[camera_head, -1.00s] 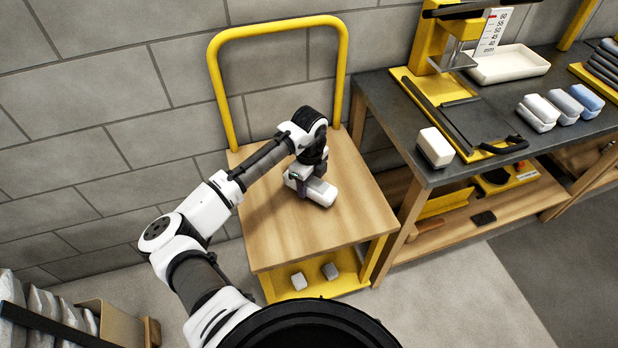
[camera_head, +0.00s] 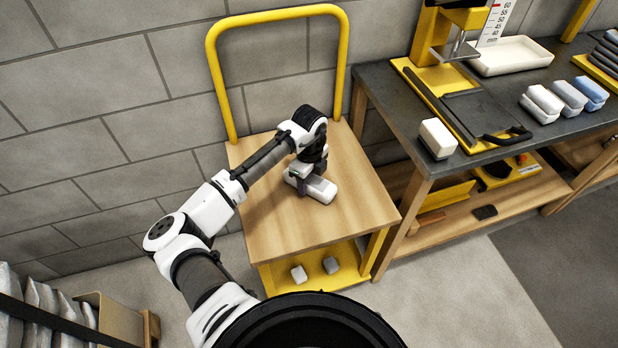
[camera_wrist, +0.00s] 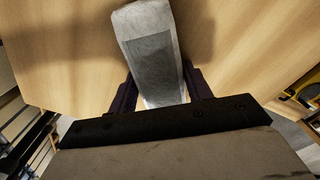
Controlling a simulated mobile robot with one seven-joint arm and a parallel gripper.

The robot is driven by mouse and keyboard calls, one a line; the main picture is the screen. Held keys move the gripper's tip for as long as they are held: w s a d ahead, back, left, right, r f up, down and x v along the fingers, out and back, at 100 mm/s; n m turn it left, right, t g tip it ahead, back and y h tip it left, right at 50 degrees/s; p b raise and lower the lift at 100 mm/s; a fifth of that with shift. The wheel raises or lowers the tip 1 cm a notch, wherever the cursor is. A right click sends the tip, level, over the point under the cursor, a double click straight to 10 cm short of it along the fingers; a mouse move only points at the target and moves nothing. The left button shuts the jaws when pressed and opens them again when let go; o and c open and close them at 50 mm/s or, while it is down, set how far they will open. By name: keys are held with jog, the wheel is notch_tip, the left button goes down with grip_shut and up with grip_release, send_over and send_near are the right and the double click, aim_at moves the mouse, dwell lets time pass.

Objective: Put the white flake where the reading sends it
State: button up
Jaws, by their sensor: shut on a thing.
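A white, slightly translucent wrapped pack (camera_wrist: 155,60), which I take to be the white flake, lies at my gripper over the wooden cart top. It also shows in the head view (camera_head: 318,190). My gripper (camera_wrist: 160,95) is shut on its near end, one dark finger on each side. In the head view my gripper (camera_head: 300,182) is low over the cart top (camera_head: 345,215); whether the pack touches the wood I cannot tell. A yellow press-like device (camera_head: 440,50) stands on the dark bench at right. Its white scale strip (camera_head: 496,25) has a red mark near the top; its figures are too small to read surely.
A white block (camera_head: 437,139) sits at the bench's (camera_head: 400,115) front left corner. Behind are a cream tray (camera_head: 512,56) and white, grey and blue packs (camera_head: 567,96). Two small grey blocks (camera_head: 299,273) lie on the cart's lower shelf. A yellow handle (camera_head: 214,80) rises behind the cart.

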jog(key=shift+f, duration=0.25)
jog(key=o, duration=1)
jog(key=shift+o, duration=0.2)
jog(key=shift+r, duration=0.1)
notch_tip(320, 180, up, 14)
jog(key=b, duration=0.1)
